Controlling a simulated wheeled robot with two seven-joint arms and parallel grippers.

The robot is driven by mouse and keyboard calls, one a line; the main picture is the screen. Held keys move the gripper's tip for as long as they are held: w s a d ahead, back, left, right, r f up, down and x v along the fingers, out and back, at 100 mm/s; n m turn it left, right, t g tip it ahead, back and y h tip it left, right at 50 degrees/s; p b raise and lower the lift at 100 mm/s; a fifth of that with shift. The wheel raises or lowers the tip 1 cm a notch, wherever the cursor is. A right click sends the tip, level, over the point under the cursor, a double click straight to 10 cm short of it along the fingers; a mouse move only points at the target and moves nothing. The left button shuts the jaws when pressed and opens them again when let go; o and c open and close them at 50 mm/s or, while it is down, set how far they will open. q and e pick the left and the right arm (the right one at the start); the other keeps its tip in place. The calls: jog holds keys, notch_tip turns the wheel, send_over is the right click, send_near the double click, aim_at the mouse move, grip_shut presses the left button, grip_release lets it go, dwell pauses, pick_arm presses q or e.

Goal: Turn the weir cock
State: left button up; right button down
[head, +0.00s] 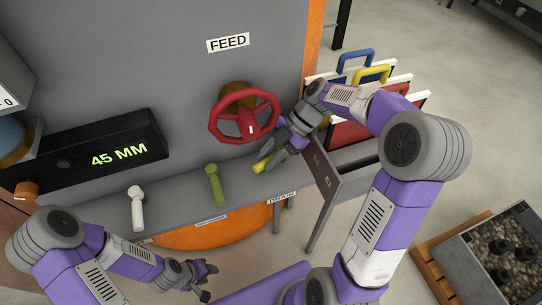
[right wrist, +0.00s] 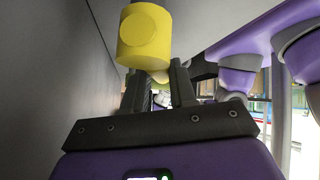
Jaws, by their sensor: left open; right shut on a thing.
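Three lever cocks stand along the grey ledge: a white cock (head: 136,205), a green cock (head: 214,186) and a yellow cock (head: 260,166). A small label (head: 211,220) below the green cock is too small to read, so I cannot tell which is the weir cock. My right gripper (head: 272,153) is shut on the yellow cock, above the DRAIN label. The yellow cock's round end (right wrist: 145,38) shows in the right wrist view, just beyond the fingers (right wrist: 160,85). My left gripper (head: 208,280) is open and empty, low in front of the ledge.
A red handwheel (head: 245,115) sits under the FEED label, close to my right gripper. A black display (head: 90,157) reads 45 MM. A rack of panels with blue and yellow handles (head: 372,74) stands at right. A crate of gravel (head: 510,252) is on the floor.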

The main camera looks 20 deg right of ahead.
jog(key=c, duration=0.9)
grip_release()
